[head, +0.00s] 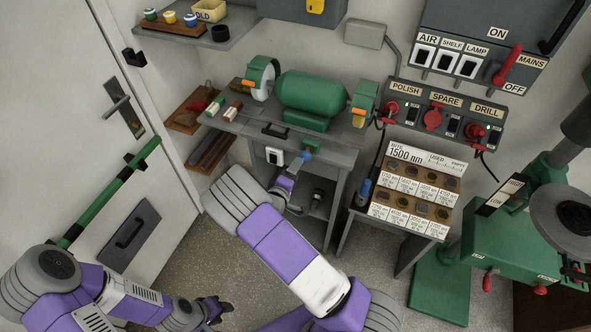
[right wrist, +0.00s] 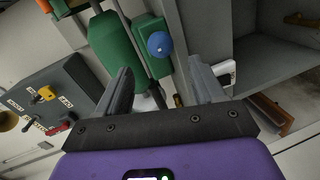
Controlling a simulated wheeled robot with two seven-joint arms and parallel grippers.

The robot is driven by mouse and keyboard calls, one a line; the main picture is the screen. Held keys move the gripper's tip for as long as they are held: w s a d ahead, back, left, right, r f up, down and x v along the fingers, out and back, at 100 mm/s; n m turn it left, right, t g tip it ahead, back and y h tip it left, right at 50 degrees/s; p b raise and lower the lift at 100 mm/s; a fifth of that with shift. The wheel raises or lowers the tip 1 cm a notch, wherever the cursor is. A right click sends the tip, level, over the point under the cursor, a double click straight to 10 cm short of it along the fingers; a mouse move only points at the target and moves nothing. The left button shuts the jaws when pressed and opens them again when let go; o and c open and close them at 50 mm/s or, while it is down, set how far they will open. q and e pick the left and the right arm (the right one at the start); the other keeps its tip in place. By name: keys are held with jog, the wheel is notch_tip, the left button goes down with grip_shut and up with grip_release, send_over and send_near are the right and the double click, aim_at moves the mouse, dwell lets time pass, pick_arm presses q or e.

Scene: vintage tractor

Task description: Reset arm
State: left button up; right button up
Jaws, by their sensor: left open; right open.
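My right arm reaches up across the middle of the head view. Its gripper (head: 296,165) is in front of the grinder bench, partly hidden and small there. In the right wrist view the right gripper (right wrist: 162,82) is open, its two grey fingers apart with nothing held between them. A round blue knob (right wrist: 159,44) on a green housing shows beyond the gap between the fingers. My left gripper (head: 220,308) is low at the left in the head view, open and empty, over the floor in front of the door.
A green bench grinder (head: 310,92) stands on a grey bench (head: 335,155). To its right are a card rack (head: 415,185) and a green drill press (head: 510,240). A door with a green bar (head: 112,190) is at the left. Bare floor (head: 190,255) lies between door and bench.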

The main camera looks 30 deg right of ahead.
jog(key=shift+f, duration=0.1)
jog(key=s+a+f+m+g+y+b, duration=0.1)
jog(key=s+a+f+m+g+y, duration=0.2)
jog(key=s+f, duration=0.45)
jog(key=s+a+f+m+g+y+b, duration=0.15)
jog(key=s+f+y, duration=0.3)
jog(key=f, duration=0.65)
jog(key=s+a+f+m+g+y+b, duration=0.2)
jog(key=s+a+m+g+y, duration=0.2)
jog(key=s+a+y, duration=0.4)
jog(key=s+a+g, duration=0.1)
jog(key=s+a, duration=0.4)
jog(key=shift+s+a+y, duration=0.2)
jog(key=shift+a+y, duration=0.05)
jog(key=shift+y, duration=0.1)
